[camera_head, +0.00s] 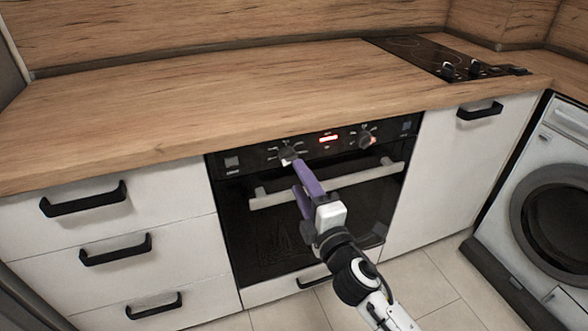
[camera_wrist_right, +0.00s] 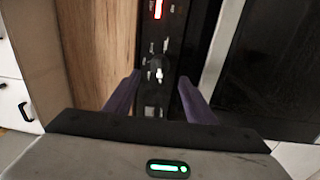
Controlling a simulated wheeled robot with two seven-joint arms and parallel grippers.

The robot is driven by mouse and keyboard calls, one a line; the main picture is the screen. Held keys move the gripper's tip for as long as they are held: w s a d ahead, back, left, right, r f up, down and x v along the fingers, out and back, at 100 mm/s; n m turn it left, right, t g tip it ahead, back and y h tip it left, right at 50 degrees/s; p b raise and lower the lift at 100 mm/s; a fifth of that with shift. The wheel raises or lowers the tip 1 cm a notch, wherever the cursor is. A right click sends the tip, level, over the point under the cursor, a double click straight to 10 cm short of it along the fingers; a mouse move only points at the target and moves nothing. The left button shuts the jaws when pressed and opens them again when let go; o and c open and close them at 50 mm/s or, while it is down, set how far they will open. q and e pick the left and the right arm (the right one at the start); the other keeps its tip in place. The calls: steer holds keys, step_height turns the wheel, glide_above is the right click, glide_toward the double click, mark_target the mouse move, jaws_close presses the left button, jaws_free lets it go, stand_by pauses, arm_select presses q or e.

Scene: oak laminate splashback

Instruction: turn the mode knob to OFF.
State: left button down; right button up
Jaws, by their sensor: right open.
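The oven's black control panel has a left knob (camera_head: 288,154) and a right knob (camera_head: 367,138), with a lit red display (camera_head: 328,138) between them. My right gripper (camera_head: 297,175) is open, with its purple fingers reaching up to the left knob. In the right wrist view the left knob (camera_wrist_right: 158,68) has a pale pointer and small white labels around it. It lies ahead, between the lines of the two open fingers (camera_wrist_right: 159,80), and no clear contact shows. The labels are too small to read, so I cannot tell which knob is the mode knob. My left gripper is not in view.
The oven handle (camera_head: 330,184) runs just below the panel, close to my right fingers. The wooden worktop (camera_head: 200,95) above is clear up to the hob (camera_head: 430,60). Drawers with black handles (camera_head: 85,199) stand left, a washing machine (camera_head: 545,205) right.

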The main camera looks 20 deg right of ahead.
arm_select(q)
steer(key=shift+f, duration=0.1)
arm_select(e)
steer(key=s, duration=0.3)
steer(key=shift+s+d+f, duration=0.1)
steer(key=shift+s, duration=0.2)
arm_select(q)
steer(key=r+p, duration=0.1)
steer(key=p, duration=0.1)
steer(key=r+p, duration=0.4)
steer(key=p, duration=0.1)
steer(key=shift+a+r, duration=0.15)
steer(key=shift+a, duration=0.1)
arm_select(e)
steer(key=s+a+f+m+g, duration=0.1)
steer(key=s+f+m+g, duration=0.4)
steer(key=s+f+m, duration=0.3)
steer(key=s+a+f+m+g+y, duration=0.1)
steer(key=s+f+m+g, duration=0.4)
steer(key=s, duration=1.1)
step_height(320, 180, down, 6)
steer(key=a+m, duration=0.1)
steer(key=m, duration=0.2)
steer(key=shift+s+f+y, duration=0.2)
steer(key=shift+s+y, duration=0.1)
steer(key=shift+a, duration=0.1)
